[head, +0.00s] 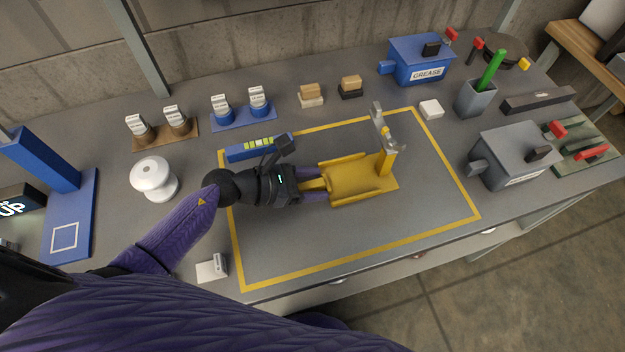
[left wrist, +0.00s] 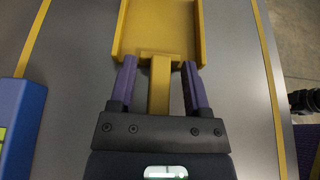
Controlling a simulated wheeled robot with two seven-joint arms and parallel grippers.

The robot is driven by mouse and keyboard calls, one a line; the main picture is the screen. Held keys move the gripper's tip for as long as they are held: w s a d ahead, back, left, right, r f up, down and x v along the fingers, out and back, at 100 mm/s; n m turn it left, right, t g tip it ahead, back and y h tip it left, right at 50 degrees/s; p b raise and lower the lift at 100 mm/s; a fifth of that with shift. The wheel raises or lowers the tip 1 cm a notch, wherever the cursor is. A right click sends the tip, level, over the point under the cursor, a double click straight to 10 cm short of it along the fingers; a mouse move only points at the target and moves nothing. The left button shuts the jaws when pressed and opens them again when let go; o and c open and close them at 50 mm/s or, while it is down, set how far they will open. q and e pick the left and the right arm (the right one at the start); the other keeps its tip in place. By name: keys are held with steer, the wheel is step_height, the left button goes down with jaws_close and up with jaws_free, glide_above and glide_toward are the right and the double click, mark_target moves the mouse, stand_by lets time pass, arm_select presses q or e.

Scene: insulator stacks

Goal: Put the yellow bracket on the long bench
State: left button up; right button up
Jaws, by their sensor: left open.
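The yellow bracket (head: 350,181) lies on the grey bench top (head: 310,240) inside a yellow outlined rectangle. It has a flat tray-like body, a narrow bar at its left end and an upright post at its right end, beside a grey metal piece (head: 379,120). My left gripper (head: 315,187) is low over the bench at the bracket's left end. In the left wrist view its two purple fingers stand open on either side of the bar (left wrist: 160,85), with a gap visible on both sides.
A blue block with yellow-green segments (head: 258,147) lies close behind my left gripper. A white insulator (head: 154,178) stands to the left, and a small white card holder (head: 213,268) in front. A grey box (head: 510,155) and blue grease box (head: 418,60) stand right. The rectangle's front is clear.

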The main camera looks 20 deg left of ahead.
arm_select(q)
steer(key=shift+a+r, duration=0.1)
steer(key=shift+r, duration=0.1)
steer(key=p+v, duration=0.1)
steer(key=v, duration=1)
steer(key=shift+s+a+p, duration=0.25)
steer(key=shift+s+p, duration=0.05)
steer(key=shift+s, duration=0.05)
arm_select(e)
steer(key=shift+w+a+r, duration=0.4)
steer(key=shift+a+r, duration=0.15)
steer(key=shift+r, duration=0.25)
arm_select(q)
steer(key=shift+a, duration=0.1)
